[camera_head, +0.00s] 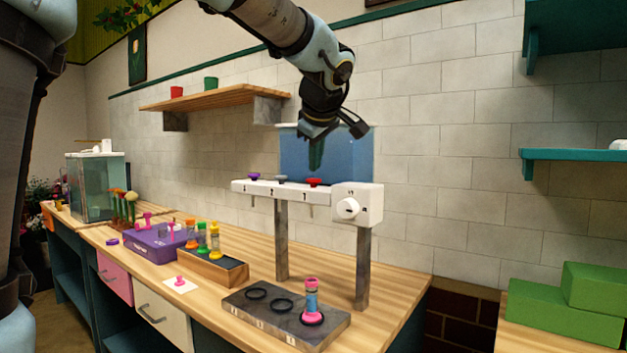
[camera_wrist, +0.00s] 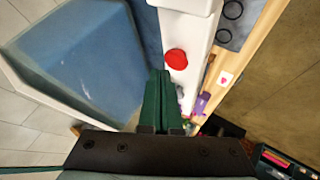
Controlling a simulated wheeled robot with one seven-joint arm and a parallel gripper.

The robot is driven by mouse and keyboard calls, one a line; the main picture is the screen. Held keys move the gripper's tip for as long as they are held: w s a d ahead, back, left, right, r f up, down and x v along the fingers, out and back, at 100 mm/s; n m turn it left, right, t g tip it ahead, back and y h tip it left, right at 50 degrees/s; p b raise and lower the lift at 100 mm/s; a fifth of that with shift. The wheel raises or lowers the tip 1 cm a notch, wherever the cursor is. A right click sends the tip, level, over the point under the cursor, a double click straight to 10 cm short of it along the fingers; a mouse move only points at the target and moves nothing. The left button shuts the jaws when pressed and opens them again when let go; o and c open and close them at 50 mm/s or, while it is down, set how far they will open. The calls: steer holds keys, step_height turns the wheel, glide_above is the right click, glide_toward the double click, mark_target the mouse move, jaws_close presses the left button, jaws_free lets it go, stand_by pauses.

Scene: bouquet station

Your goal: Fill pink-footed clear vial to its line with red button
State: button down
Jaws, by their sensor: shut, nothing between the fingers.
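The pink-footed clear vial (camera_head: 311,300) stands upright at the rightmost ring of the dark base plate (camera_head: 262,322). It has a pink top; its middle looks bluish, and I cannot make out its line or fill level. The red button (camera_head: 314,182) is on the white dispenser bar (camera_head: 268,189), right of a grey and a purple button, roughly above the vial. It also shows in the wrist view (camera_wrist: 176,59). My gripper (camera_head: 316,160) is shut and empty, pointing down just above the red button. In the wrist view its green fingertips (camera_wrist: 160,76) are beside the button; contact is not visible.
A blue tank (camera_head: 353,150) stands behind the bar. A white dial (camera_head: 348,209) is at its right end, on grey posts. A wooden rack (camera_head: 214,266) with several coloured vials and a purple box (camera_head: 148,247) are to the left. A wooden shelf (camera_head: 215,93) is on the wall.

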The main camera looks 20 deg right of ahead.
mark_target(316, 179)
steer(key=shift+f+b, duration=1)
steer(key=shift+b, duration=0.45)
stand_by(0.6)
steer(key=shift+r, duration=0.15)
stand_by(0.3)
steer(key=shift+r+p, duration=0.45)
steer(key=shift+r, duration=0.4)
steer(key=shift+r+p, duration=1.45)
steer(key=shift+r, duration=1.1)
